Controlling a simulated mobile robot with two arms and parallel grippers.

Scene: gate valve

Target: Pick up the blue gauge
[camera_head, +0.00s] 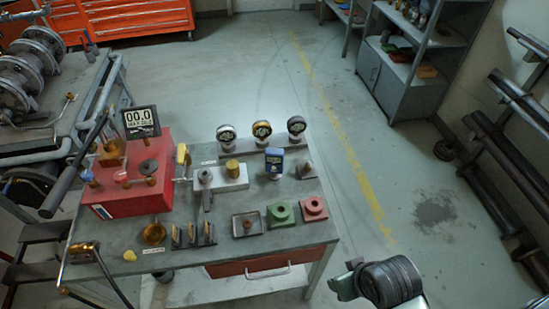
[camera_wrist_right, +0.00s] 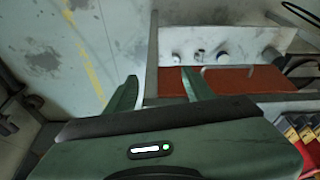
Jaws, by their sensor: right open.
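The blue gauge (camera_head: 274,160) stands upright on the grey workbench (camera_head: 245,200), right of the middle, with its square face toward me. My right gripper (camera_head: 345,282) is at the lower right of the head view, beyond the bench's right front corner and well apart from the gauge. In the right wrist view my right gripper (camera_wrist_right: 160,88) has its two green fingers spread with nothing between them. I cannot make out the blue gauge in that view. My left gripper is not in view.
Three round gauges (camera_head: 262,133) stand behind the blue one. Green (camera_head: 280,214) and red (camera_head: 314,208) flanged parts sit in front. A red block (camera_head: 130,185) with a digital display (camera_head: 140,122) is at left. The bench has a red drawer (camera_head: 262,263). Floor right of the bench is clear.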

